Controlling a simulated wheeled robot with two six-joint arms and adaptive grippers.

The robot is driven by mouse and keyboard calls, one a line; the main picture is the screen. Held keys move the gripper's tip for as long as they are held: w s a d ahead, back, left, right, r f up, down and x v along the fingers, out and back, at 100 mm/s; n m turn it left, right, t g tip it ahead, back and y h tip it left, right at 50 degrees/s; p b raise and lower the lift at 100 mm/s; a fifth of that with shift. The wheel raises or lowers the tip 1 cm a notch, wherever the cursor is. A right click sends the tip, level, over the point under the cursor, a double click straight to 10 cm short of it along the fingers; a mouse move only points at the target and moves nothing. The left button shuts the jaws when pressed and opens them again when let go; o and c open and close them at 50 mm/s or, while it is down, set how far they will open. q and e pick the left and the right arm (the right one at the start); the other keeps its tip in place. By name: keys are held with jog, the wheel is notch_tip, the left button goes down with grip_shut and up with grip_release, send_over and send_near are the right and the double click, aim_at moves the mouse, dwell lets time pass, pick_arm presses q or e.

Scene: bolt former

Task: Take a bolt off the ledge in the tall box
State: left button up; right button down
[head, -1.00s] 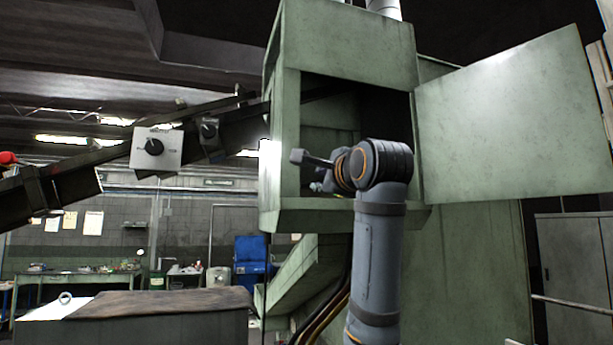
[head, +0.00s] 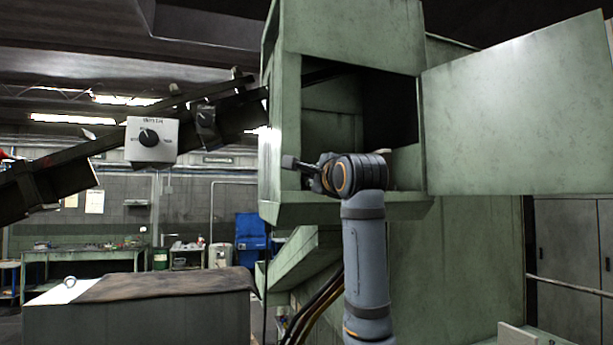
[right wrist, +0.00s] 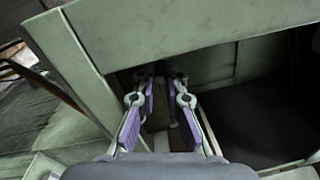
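The tall green box (head: 350,30) stands in the middle of the head view with a dark opening in its front. My right gripper (head: 318,175) is at the left part of this opening, just above its lower front edge, partly hidden by my wrist. In the right wrist view its two fingers (right wrist: 160,80) point into the opening, apart, with a gap between them. A dim brownish shape (right wrist: 157,118) shows in the gap; I cannot tell what it is. I cannot clearly make out a bolt or the ledge inside. My left gripper is not in view.
The box's door (head: 520,120) is swung open to the right. The left front post (head: 285,130) is close to my gripper. A sloping dark conveyor (head: 60,180) with a grey dial box (head: 151,140) enters from the left.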

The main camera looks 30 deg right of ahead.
jog(key=shift+d+r, duration=0.1)
jog(key=shift+r, duration=0.05)
jog(key=shift+r, duration=0.25)
notch_tip(320, 180, up, 9)
jog(key=b, duration=0.1)
jog(key=shift+r, duration=0.15)
dwell(0.4)
